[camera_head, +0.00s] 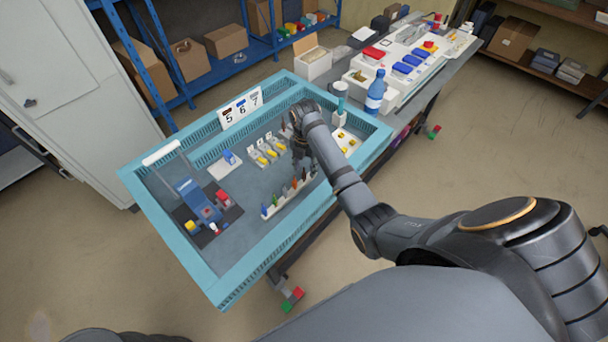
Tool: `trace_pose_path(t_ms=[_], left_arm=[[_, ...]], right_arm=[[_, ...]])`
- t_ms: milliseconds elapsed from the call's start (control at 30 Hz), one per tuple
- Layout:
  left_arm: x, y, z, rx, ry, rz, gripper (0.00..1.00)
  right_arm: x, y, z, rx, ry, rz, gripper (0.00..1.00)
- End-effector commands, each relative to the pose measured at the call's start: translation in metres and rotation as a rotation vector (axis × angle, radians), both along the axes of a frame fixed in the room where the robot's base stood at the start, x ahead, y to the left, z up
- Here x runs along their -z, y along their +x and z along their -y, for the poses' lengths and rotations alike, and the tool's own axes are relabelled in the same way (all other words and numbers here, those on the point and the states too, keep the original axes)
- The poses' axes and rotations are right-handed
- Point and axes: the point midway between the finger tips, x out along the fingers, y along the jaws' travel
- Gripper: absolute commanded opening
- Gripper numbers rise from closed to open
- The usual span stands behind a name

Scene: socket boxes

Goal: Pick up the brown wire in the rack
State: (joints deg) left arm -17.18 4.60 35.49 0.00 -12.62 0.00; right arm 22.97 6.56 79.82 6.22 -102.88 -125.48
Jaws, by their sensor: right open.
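A white rack (290,196) stands in the blue-walled work tray and holds several small coloured wires in a row. One that looks brown (284,191) is near the middle of the row, but it is too small to be sure of its colour. My right gripper (299,160) points down just behind the rack's right part, its arm coming in from the right. It is open, and I see nothing held in it. The fingertips are small and partly hidden by the wrist. My left gripper is not in view.
The tray (248,272) has raised walls. A sign with 5, 6, 7 (240,108) stands at its back. White blocks with yellow parts (266,150) and a blue device (190,189) sit inside. A blue bottle (375,95) stands behind the arm.

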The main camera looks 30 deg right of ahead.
Motion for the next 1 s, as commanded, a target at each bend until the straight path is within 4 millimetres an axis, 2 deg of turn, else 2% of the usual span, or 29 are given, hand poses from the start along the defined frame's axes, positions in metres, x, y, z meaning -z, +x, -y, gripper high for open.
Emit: trace_pose_path(t_ms=[67,300,400,600,900,1000], left_arm=[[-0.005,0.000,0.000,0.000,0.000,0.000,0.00],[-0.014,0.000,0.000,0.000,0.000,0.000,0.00],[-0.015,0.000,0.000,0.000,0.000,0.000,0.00],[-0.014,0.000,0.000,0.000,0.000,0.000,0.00],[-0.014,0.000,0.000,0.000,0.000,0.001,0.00],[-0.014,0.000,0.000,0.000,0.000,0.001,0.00]], right_arm=[[0.005,0.001,0.000,0.000,0.001,-0.002,0.43],[0.043,0.006,0.000,0.000,0.000,-0.002,0.43],[0.050,0.006,0.000,0.000,-0.001,0.001,0.43],[0.051,0.006,0.000,0.000,-0.001,0.001,0.43],[0.051,0.006,0.000,0.000,-0.001,0.001,0.02],[0.051,0.006,0.000,0.000,-0.001,0.001,0.01]])
